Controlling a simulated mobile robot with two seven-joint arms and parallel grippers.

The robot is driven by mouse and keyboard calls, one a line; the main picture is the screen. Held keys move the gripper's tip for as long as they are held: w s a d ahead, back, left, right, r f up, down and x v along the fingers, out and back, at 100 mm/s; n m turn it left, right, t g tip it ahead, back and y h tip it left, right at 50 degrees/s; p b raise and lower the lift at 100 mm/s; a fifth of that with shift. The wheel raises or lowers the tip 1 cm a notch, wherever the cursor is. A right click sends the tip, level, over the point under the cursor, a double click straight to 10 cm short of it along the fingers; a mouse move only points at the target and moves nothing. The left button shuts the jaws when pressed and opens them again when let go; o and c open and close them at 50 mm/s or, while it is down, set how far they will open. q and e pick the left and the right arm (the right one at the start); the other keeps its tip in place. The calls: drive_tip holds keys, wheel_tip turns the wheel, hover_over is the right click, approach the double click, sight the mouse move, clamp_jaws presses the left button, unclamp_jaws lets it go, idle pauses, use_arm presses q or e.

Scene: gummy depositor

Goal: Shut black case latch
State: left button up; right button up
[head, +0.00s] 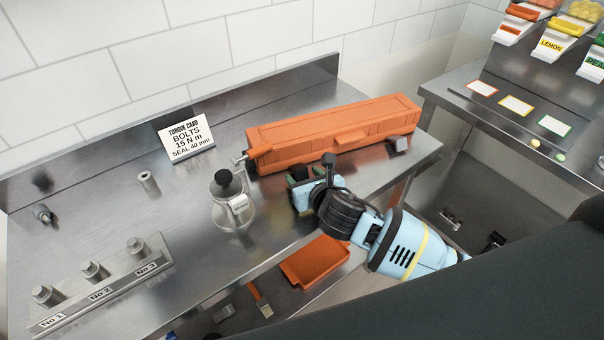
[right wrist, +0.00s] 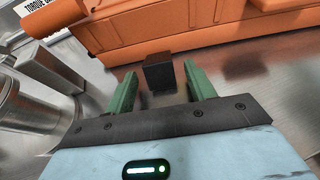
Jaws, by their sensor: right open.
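A long orange case (head: 330,130) lies on the steel table by the back ledge, its lid down. A small black latch (head: 328,160) stands out from its front side near the middle. In the right wrist view the black latch (right wrist: 158,72) is a dark block ahead of and between the fingers, in front of the orange case (right wrist: 150,32). My right gripper (head: 299,178) is just in front of the case; in its wrist view the green fingers (right wrist: 162,90) are apart and nothing is gripped. Whether they touch the latch I cannot tell. My left gripper is not in view.
A grey latch-like block (head: 398,145) is at the case's right end. A bottle with a black top (head: 230,205) stands left of my gripper. A torque card (head: 187,138) and numbered bolts (head: 95,270) are further left. An orange tray (head: 314,262) is below the table edge.

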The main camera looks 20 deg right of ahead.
drive_tip(key=shift+x, duration=0.85)
drive_tip(key=shift+r, duration=0.1)
drive_tip(key=shift+c, duration=0.4)
drive_tip(key=c, duration=0.9)
